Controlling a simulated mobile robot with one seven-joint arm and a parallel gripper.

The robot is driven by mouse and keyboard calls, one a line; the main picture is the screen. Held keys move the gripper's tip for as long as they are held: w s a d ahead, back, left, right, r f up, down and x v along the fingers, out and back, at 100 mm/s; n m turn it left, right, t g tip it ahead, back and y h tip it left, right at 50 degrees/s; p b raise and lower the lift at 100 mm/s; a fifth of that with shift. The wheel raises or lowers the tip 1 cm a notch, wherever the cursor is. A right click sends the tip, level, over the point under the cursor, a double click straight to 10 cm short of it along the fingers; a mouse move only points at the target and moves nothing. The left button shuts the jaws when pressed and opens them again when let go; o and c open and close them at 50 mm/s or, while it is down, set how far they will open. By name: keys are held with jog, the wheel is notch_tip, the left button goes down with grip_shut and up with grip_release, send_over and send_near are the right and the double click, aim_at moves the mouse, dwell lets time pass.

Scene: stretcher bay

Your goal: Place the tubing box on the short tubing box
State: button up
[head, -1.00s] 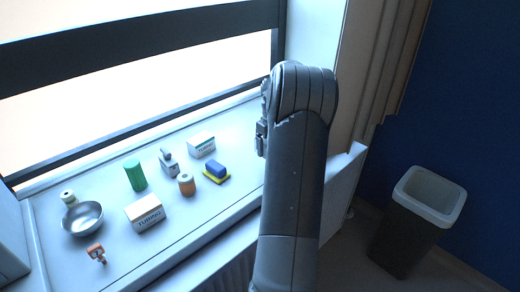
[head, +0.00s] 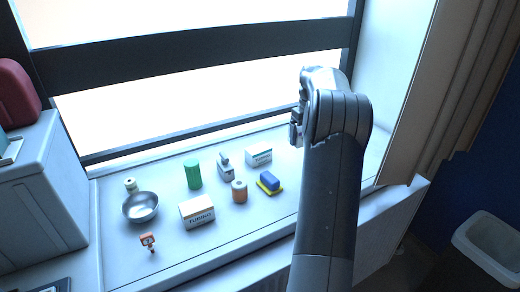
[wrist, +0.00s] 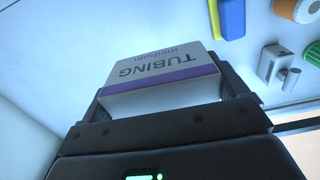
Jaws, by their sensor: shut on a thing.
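My gripper (head: 297,124) is raised over the right part of the sill, largely hidden by my own arm in the head view. In the wrist view it is shut on a white tubing box (wrist: 160,70) with a purple band, lettered "TUBING medium". That box is not visible in the head view. Two other tubing boxes stand on the sill: a nearer one (head: 197,212) with a cream top, and a farther white one (head: 258,154) with a teal edge. I cannot read which is the short one. The held box is apart from both.
Between and around the boxes stand a green cylinder (head: 193,174), a grey device (head: 225,167), an orange-brown jar (head: 239,192) and a blue block on yellow (head: 269,183). A metal bowl (head: 140,207), a small bottle (head: 130,185) and an orange item (head: 148,241) are left. The front sill is clear.

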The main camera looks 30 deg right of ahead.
jog(key=w+a+r, duration=0.2)
jog(key=w+a, duration=0.3)
jog(key=w, duration=0.2)
send_over(253, 152)
notch_tip(253, 152, down, 7)
jog(key=shift+w+d+r, duration=0.1)
jog(key=shift+d+r, duration=0.05)
jog(key=shift+w, duration=0.1)
jog(key=shift+f, duration=2.05)
jog(key=shift+f, duration=0.15)
jog(key=o, duration=0.7)
